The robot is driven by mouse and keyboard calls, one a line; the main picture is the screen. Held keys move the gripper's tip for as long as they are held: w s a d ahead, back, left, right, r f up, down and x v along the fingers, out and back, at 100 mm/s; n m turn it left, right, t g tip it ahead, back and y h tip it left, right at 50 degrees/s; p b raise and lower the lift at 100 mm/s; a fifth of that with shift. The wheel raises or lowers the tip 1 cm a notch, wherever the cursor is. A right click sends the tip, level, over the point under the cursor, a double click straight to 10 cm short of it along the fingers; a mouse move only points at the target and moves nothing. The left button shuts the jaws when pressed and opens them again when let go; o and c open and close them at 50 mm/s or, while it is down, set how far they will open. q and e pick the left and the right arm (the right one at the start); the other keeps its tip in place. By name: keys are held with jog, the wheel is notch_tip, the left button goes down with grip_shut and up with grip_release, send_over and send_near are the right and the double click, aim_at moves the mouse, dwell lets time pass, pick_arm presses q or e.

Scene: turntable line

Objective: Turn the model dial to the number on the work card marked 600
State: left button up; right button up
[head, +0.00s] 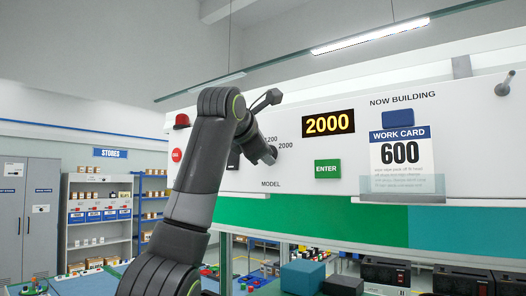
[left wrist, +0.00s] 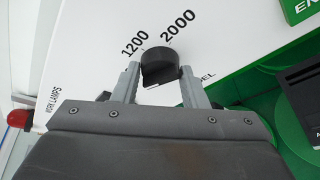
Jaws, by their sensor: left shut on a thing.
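The model dial, a black round knob (left wrist: 160,64), sits between the two grey fingers of my left gripper (left wrist: 160,80) in the left wrist view, and the gripper is shut on it. The numbers 1200 and 2000 show beyond the dial. In the head view my left gripper (head: 268,156) is at the panel above the word MODEL, and my arm hides most of the dial. The yellow display (head: 328,123) reads 2000. The work card (head: 400,151) reads 600. My right gripper is not in view.
A green ENTER button (head: 327,169) is right of the dial, below the display. A red button (head: 176,155) and a red lamp (head: 182,121) are on the panel's left. A blue box (head: 302,277) stands below the panel. Shelves (head: 100,210) stand far left.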

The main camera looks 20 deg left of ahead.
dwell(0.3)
pick_arm(q)
jog(key=o, duration=1)
jog(key=shift+c, duration=0.2)
jog(key=b+v, duration=0.8)
jog(key=v, duration=0.9)
jog(key=shift+s+a, duration=0.1)
jog(key=shift+a, duration=0.05)
